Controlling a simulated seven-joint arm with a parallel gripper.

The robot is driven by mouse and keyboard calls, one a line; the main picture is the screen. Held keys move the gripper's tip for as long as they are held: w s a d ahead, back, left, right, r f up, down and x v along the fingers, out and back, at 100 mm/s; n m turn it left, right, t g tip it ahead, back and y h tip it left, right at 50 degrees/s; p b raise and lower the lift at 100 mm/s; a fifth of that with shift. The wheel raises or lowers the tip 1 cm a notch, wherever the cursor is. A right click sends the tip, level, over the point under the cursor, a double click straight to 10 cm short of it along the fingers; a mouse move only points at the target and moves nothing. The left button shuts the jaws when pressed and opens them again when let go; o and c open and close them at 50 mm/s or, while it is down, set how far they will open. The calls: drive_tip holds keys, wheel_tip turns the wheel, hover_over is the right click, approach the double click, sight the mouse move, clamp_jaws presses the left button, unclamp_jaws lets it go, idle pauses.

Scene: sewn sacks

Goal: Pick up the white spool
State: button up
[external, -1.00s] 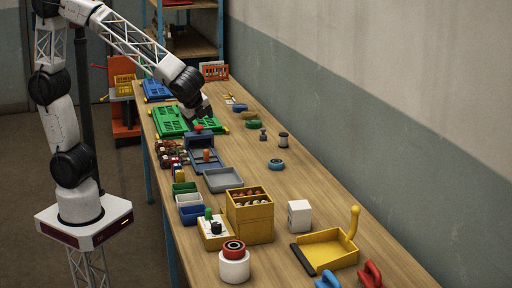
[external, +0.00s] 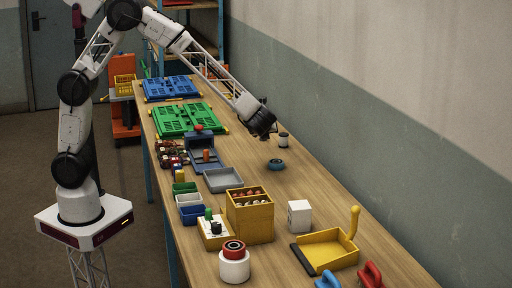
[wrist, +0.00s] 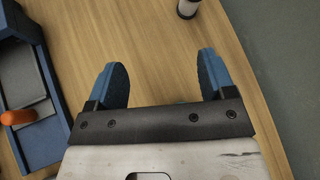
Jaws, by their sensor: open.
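In the wrist view a white and dark piece that looks like the same spool (wrist: 188,8) is cut off by the top edge, beyond the right finger.
A blue box-like holder with an orange piece (wrist: 17,117) is left of my gripper in the wrist view. A grey tray (external: 223,181) and yellow box (external: 250,222) stand nearer the camera. The wall borders the table's right side.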

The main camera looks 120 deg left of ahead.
sight(283, 140)
drive_tip(key=a+f+m, duration=0.1)
drive_tip(key=a+f, duration=0.1)
drive_tip(key=a, duration=0.1)
drive_tip(key=w+a+f+m+y, duration=0.1)
drive_tip(key=a+f, duration=0.2)
drive_tip(key=a, duration=0.1)
drive_tip(key=w+a+f+m, duration=0.1)
drive_tip(key=a+f, duration=0.1)
drive_tip(key=a, duration=0.2)
drive_tip(key=shift+a+f+g+y, duration=0.25)
drive_tip(key=shift+f+g+y, duration=0.05)
drive_tip(key=shift+y, duration=0.1)
drive_tip(key=shift+x, duration=1.25)
drive_tip(key=shift+s+a+f, duration=0.1)
drive_tip(key=shift+x, duration=2.45)
drive_tip(key=shift+c, duration=0.3)
drive_tip(key=c, duration=0.9)
